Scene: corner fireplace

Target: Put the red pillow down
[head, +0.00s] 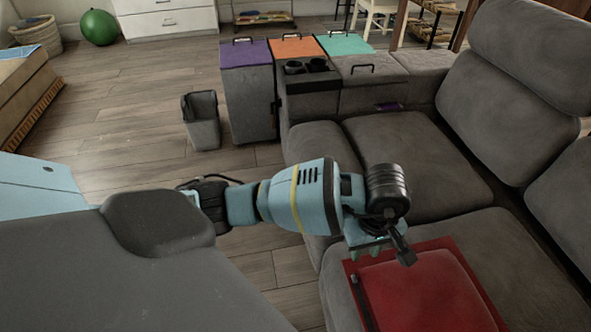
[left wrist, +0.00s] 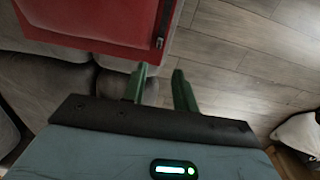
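The red pillow (head: 425,295) lies flat on the grey sofa seat at the bottom right of the head view, partly cut off by the frame edge. Its dark red border and a zipper-like strip along one side show. It also shows at the top of the left wrist view (left wrist: 90,18). My left gripper (head: 378,247) is at the pillow's far left corner. In the left wrist view its two green fingers (left wrist: 160,72) are apart with nothing between them, just off the pillow's edge. Whether they touch it I cannot tell. My right gripper is not in view.
The grey sofa (head: 415,160) fills the right side, with backrests behind. A console (head: 315,85) and cabinets with purple, orange and teal tops stand beyond it. A grey bin (head: 203,122) stands on the floor. The wooden floor (head: 120,110) at left is mostly clear.

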